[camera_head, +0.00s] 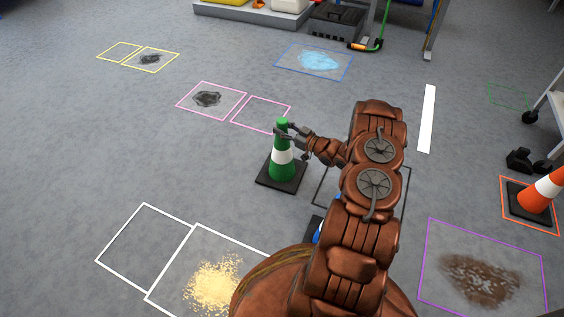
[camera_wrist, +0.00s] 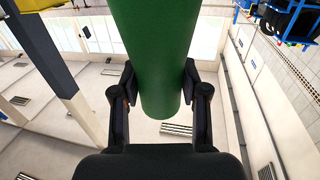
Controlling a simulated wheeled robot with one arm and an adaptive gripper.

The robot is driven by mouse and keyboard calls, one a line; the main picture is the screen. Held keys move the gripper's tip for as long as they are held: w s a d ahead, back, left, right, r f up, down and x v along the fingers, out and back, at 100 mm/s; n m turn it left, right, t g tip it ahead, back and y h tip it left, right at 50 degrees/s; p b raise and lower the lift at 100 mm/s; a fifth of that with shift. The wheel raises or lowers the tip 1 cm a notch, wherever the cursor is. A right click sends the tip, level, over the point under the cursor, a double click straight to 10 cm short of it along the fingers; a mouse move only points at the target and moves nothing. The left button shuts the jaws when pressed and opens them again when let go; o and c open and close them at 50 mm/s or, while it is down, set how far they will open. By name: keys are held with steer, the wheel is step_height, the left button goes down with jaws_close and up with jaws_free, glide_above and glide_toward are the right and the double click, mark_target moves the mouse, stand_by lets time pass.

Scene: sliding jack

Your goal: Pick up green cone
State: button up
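The green cone (camera_head: 282,166) has a white band and a square black base. It stands upright left of my arm in the head view, its base seemingly on the grey floor. My gripper (camera_head: 284,131) reaches it from the right, near its top. In the wrist view the cone's green upper part (camera_wrist: 158,50) fills the space between the two dark fingers (camera_wrist: 160,85). The fingers appear to press on both its sides. The view appears upside down, with the cone's tip toward my palm's side of the picture.
A brown stain (camera_head: 481,281), yellow grains (camera_head: 212,285) and a blue puddle (camera_head: 319,61) lie in outlined floor squares. A blue object shows partly behind my arm. Floor left of the green cone is clear.

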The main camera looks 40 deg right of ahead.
jaws_close()
stand_by(0.5)
